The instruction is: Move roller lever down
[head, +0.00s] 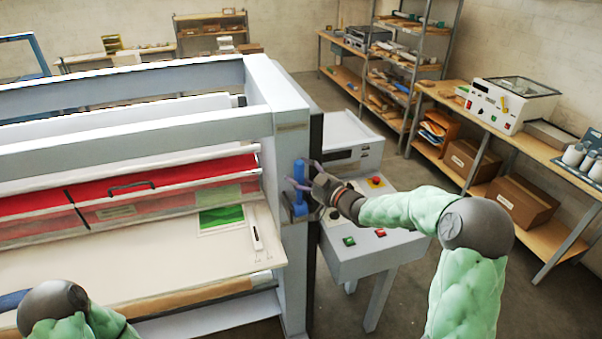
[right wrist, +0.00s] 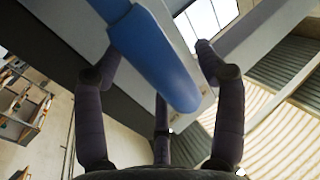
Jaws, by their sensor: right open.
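The roller lever (head: 299,185) is a blue handle on the right side post of the laminator (head: 262,100), and it stands upright. In the right wrist view the blue lever (right wrist: 158,60) runs from the top down between my fingers. My right gripper (head: 308,177) is at the lever, with its fingers spread on both sides of it. The fingers show apart in the right wrist view (right wrist: 158,65), and I cannot tell whether any of them touches the lever. My left gripper is not visible; only part of my left arm shows at the lower left.
A control table (head: 375,245) with red, green and yellow buttons stands right of the laminator, under my right forearm. A workbench (head: 530,145) with a white device (head: 505,104) and cardboard boxes is on the right. The floor between them is clear.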

